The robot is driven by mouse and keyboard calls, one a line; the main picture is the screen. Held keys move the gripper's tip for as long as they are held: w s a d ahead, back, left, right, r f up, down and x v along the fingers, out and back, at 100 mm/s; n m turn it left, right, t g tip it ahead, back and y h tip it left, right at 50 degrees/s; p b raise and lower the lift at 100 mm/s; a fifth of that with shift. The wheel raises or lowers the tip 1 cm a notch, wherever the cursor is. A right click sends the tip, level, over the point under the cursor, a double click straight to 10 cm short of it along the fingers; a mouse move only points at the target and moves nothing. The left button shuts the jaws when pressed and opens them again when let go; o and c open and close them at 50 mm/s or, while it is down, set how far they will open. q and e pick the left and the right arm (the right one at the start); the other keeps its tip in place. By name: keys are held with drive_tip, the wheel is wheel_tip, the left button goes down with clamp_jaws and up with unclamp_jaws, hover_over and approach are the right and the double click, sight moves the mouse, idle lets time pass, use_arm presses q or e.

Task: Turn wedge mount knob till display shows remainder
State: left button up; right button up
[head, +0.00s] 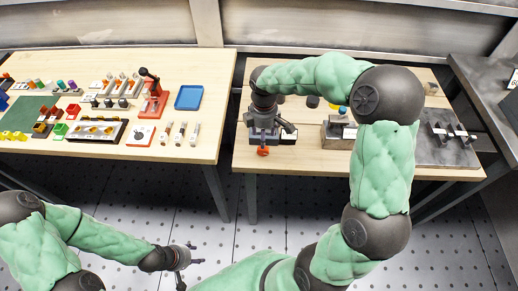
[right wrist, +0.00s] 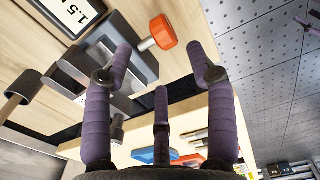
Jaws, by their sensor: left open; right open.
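The wedge mount, a dark grey block (head: 263,135), stands on the right wooden table. Its orange-red knob (head: 262,151) sticks out at the front edge; in the right wrist view the knob (right wrist: 163,32) is on a pale shaft. A white display with a black frame (right wrist: 75,12) reads "1.5", with the rest cut off by the picture edge. My right gripper (right wrist: 163,58) is open and empty above the mount, its purple fingers apart, the knob showing beyond the fingertips. My left gripper (head: 187,259) is open and empty over the floor, left of the right table.
The left table holds a red press (head: 153,98), a blue tray (head: 189,97) and several small parts. On the right table, another metal block (head: 338,132) and a grey plate (head: 440,152) stand right of the mount. A floor gap separates the tables.

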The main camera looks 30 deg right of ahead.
wheel_tip(320, 180, down, 8)
drive_tip(key=b, duration=0.2)
drive_tip(key=shift+b, duration=0.3)
drive_tip(key=shift+r, duration=0.1)
clamp_jaws()
